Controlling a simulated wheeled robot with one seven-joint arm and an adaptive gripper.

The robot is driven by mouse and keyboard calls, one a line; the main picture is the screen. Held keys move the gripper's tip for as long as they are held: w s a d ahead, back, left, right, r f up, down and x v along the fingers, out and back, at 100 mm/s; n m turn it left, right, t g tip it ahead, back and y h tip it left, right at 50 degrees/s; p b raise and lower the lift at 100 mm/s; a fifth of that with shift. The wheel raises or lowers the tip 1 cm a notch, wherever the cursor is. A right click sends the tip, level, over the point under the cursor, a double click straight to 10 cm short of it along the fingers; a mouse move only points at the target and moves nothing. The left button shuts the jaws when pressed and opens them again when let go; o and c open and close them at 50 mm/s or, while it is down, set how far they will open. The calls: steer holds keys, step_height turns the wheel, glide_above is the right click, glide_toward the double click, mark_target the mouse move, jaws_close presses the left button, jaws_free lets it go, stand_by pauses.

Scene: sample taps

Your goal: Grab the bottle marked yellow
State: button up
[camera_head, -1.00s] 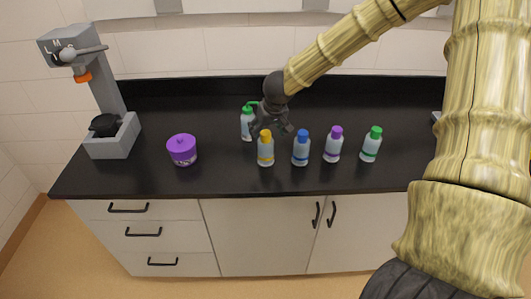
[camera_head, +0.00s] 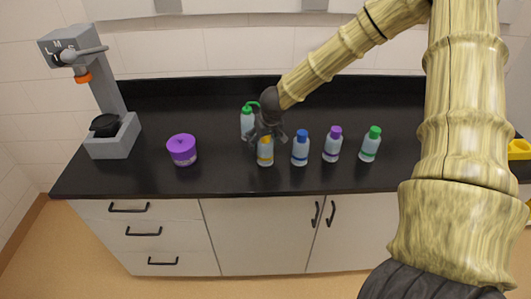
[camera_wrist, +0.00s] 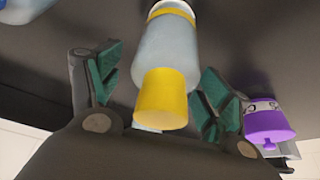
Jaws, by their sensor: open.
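The yellow-marked bottle (camera_head: 265,154) stands upright on the black counter, first from the left in the front row. My gripper (camera_head: 268,138) is right above it and hides most of its yellow cap in the head view. In the wrist view my gripper (camera_wrist: 160,88) is open, with one finger on each side of the bottle (camera_wrist: 165,55). Its yellow cap (camera_wrist: 161,98) and yellow band show between the fingers. I cannot tell whether either finger touches it.
A blue-capped bottle (camera_head: 300,150), a purple-capped bottle (camera_head: 332,146) and a green-capped bottle (camera_head: 370,146) stand to the right. A green-topped wash bottle (camera_head: 247,122) is close behind. A purple jar (camera_head: 182,150) and a grey machine (camera_head: 110,138) stand left.

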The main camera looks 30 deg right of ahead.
steer(key=c, duration=1.6)
steer(key=shift+r, duration=0.15)
